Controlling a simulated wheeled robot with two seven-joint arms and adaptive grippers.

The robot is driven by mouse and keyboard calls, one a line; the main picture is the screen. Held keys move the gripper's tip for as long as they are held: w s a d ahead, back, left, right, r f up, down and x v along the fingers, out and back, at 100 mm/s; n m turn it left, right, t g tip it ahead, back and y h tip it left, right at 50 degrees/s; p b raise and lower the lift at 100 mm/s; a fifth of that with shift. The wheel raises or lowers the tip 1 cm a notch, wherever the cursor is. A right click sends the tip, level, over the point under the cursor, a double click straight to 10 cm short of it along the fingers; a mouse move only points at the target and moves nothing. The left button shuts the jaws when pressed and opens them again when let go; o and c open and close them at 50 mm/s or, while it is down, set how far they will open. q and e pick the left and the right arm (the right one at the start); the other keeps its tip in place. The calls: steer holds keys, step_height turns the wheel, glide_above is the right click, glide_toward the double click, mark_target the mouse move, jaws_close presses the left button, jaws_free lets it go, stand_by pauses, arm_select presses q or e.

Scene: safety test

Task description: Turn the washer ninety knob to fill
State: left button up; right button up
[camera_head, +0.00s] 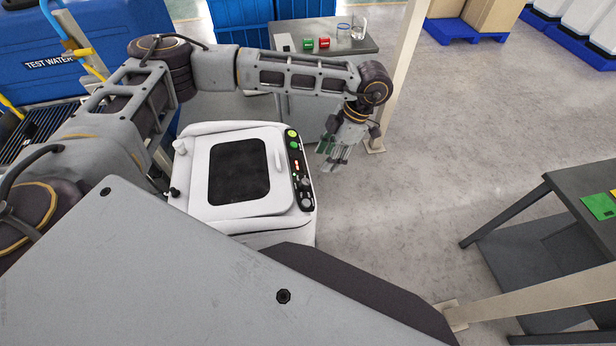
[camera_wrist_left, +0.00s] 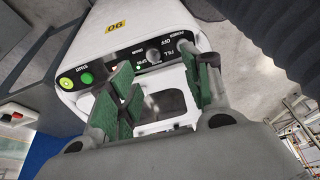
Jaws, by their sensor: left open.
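The white washer (camera_head: 190,185), with a dark door window, stands left of centre in the head view. The washer also shows in the left wrist view (camera_wrist_left: 132,30), with a yellow 90 sticker. Its dark control panel (camera_wrist_left: 117,69) has a round grey knob (camera_wrist_left: 153,55) with small labels beside it, FILL among them. The knob's pointer is too small to read. My left gripper (camera_head: 328,155) is right of the panel, apart from it. In the left wrist view its green-padded fingers (camera_wrist_left: 163,88) are spread and empty, with the knob showing beyond the gap. My right gripper is out of view.
Green and yellow-green buttons (camera_wrist_left: 86,78) sit at the panel's far end from the knob. A grey side table (camera_head: 365,45) with glasses and small blocks stands behind. A pale post (camera_head: 402,60) rises behind the gripper. A dark table (camera_head: 560,200) stands right, with clear floor between.

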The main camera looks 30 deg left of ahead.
mark_target(306, 181)
arm_select(q)
steer(key=shift+w+a+r+y, duration=0.15)
steer(key=shift+w+a+r, duration=0.05)
steer(key=shift+a, duration=0.2)
steer(key=shift+w+a+r+y, duration=0.15)
steer(key=shift+a, duration=0.25)
steer(key=shift+f, duration=0.1)
steer(key=p+x, duration=0.3)
steer(key=x, duration=1)
steer(key=shift+a+f, duration=0.1)
steer(key=shift+f, duration=0.2)
steer(key=shift+c, duration=0.3)
steer(key=c, duration=1)
